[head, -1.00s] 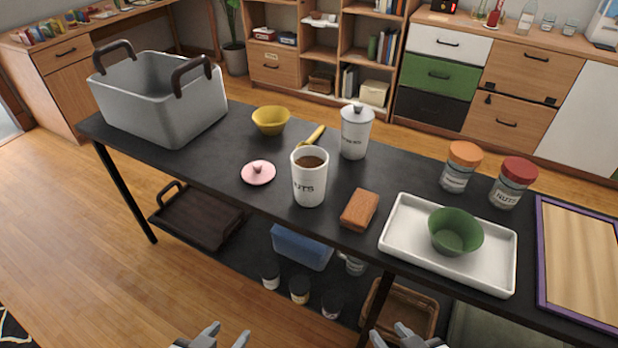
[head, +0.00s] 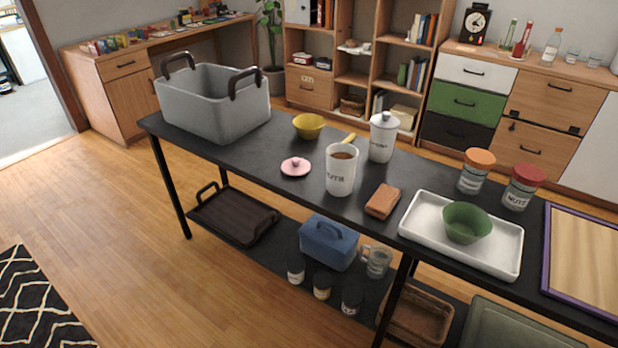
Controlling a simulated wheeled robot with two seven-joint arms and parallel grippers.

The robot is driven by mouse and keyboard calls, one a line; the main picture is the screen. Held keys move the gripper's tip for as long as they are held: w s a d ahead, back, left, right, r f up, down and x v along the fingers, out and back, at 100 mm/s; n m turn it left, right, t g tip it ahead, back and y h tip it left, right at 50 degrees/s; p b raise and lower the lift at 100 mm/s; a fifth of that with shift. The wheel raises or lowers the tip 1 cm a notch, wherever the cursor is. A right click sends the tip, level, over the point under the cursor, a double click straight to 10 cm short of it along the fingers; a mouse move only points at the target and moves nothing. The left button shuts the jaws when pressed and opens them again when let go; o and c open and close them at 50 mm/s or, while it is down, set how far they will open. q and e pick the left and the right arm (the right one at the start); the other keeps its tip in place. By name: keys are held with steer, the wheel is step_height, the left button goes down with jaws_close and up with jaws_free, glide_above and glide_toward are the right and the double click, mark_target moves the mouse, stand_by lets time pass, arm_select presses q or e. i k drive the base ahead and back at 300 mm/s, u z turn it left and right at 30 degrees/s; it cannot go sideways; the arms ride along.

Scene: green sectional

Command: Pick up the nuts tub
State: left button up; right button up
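A white cylindrical tub (head: 341,178) with dark lettering that seems to read NUTS stands upright and open near the middle of the black table (head: 240,158). Brown contents show inside it. A pink lid with a knob (head: 295,167) lies to its left. A glass jar with a red lid (head: 521,188) at the right also has a label that seems to read NUTS. Neither of my grippers is in view.
Near the tub are a lidded white canister (head: 382,138), a yellow bowl (head: 309,126) and a brown block (head: 382,201). A white tray (head: 415,222) holds a green bowl (head: 466,222). A grey bin (head: 215,105) stands at the left end. Open floor (head: 130,240) lies front left.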

mark_target(342, 157)
steer(key=u, duration=0.25)
steer(key=i, duration=1.05)
steer(key=z, duration=0.3)
